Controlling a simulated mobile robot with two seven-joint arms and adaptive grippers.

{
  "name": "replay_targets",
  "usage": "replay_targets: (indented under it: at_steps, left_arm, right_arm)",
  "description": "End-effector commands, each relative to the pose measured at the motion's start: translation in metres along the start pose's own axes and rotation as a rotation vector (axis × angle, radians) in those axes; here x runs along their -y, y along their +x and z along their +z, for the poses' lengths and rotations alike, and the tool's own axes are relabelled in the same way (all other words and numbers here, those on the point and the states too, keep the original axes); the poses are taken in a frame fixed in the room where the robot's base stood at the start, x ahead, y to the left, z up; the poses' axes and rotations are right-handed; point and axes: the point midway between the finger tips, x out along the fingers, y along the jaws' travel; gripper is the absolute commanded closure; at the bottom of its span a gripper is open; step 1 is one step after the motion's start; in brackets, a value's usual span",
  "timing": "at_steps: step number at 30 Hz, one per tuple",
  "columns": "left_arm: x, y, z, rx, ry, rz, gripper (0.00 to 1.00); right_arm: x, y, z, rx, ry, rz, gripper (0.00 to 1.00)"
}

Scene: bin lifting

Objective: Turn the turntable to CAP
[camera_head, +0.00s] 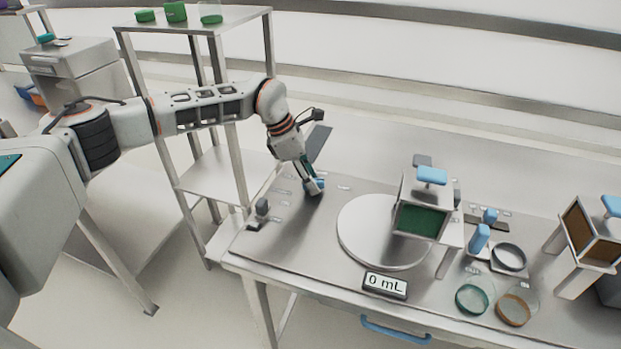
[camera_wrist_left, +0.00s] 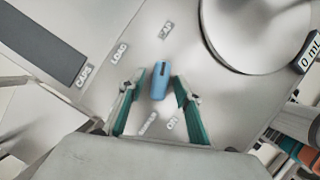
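The turntable (camera_head: 372,240) is a round grey disc on the bench; part of it shows at the top right of the left wrist view (camera_wrist_left: 262,25). A blue handle (camera_wrist_left: 160,82) stands on the bench apart from the disc, with small printed labels around it, among them LOAD (camera_wrist_left: 119,53) and CAP (camera_wrist_left: 166,31). My left gripper (camera_head: 311,182) is over this handle. In the left wrist view its green fingers (camera_wrist_left: 159,80) are spread on either side of the handle, and no clear contact shows. My right gripper is not in view.
A bin with a green front (camera_head: 420,221) and blue top handle stands at the turntable's right side. A 0 mL display (camera_head: 385,285) sits at the bench's front. Several dishes and a second bin (camera_head: 590,235) are to the right. A shelf rack (camera_head: 195,22) stands behind my left arm.

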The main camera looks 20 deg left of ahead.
Motion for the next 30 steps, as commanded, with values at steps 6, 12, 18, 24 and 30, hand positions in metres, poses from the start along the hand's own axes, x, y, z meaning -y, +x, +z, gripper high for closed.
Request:
replay_targets:
  at_steps: [6,12,18,24,30]
  left_arm:
    - [-0.001,-0.013,0.000,0.001,0.001,0.001,0.67]
    - [-0.001,-0.052,0.000,0.002,-0.001,0.004,0.67]
    - [-0.001,-0.091,0.000,0.001,0.000,0.004,0.67]
    - [0.000,-0.114,0.000,0.001,0.000,0.001,0.67]
    - [0.000,-0.120,0.000,0.000,0.000,0.000,0.67]
  right_arm:
    - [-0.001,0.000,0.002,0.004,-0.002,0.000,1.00]
    - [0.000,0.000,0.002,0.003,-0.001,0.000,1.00]
    - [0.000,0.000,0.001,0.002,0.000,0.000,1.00]
    - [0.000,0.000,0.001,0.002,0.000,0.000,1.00]
    - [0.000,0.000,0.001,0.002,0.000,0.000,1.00]
